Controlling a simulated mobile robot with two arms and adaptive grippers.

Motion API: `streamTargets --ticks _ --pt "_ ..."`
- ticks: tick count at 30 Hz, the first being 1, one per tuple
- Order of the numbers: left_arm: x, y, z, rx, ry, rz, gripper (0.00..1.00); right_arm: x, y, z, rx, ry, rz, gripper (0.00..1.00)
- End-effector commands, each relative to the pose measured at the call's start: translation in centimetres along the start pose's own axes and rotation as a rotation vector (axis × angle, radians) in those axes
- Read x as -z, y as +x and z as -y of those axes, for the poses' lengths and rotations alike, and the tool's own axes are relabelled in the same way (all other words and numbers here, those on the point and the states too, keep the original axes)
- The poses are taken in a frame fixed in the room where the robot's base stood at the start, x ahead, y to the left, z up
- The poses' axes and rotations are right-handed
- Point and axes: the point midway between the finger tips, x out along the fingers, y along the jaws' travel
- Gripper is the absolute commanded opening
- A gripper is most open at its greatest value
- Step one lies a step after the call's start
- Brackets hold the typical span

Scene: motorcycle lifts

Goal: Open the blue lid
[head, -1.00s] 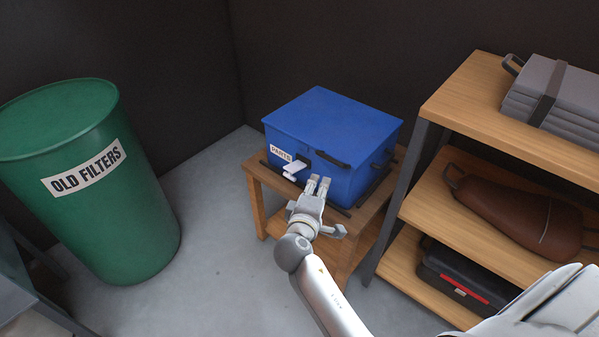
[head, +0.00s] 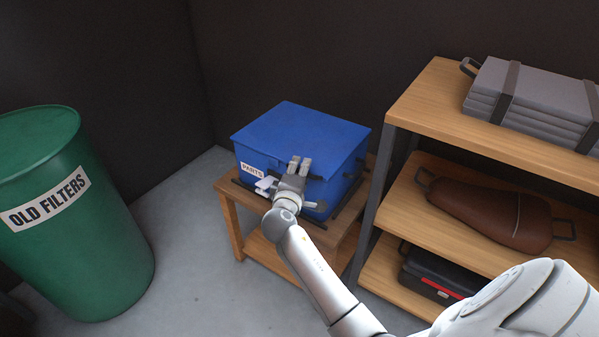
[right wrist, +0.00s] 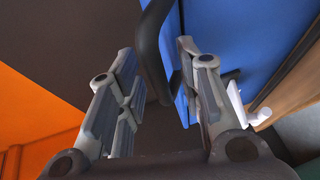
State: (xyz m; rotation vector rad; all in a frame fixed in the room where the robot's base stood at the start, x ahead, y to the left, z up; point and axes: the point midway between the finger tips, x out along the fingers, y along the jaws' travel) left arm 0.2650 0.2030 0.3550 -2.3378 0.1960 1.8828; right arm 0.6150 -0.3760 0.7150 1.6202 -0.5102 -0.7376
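The blue lid (head: 302,130) lies closed on top of a blue box (head: 338,192) with a white "PARTS" label. A black handle on the box front, just under the lid edge, is mostly hidden by my gripper in the head view; the handle (right wrist: 150,50) shows clearly in the right wrist view. My right gripper (head: 300,164) is at the front of the box. Its two fingers (right wrist: 158,65) are open, one on each side of the handle; I cannot tell whether they touch it. My left gripper is not in view.
The box stands on a small wooden table (head: 232,222); a white latch-like piece (head: 266,184) sits left of my gripper. A wooden shelf unit (head: 438,105) stands close on the right. A green "OLD FILTERS" barrel (head: 95,250) stands left, with bare floor between.

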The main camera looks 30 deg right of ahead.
Motion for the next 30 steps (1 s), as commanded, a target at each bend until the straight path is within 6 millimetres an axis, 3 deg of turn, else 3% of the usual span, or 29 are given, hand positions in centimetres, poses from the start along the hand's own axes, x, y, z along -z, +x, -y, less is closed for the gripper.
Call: streamTargets --ticks 7,15,30 --pt "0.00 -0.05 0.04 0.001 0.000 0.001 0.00 -0.02 0.10 0.00 0.000 0.000 0.000 0.34" --pt "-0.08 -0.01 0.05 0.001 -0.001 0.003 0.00 -0.01 0.07 0.02 0.000 0.000 0.000 0.00" --pt "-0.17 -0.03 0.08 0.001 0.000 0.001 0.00 0.24 -0.21 -0.19 0.001 -0.001 0.000 0.00"
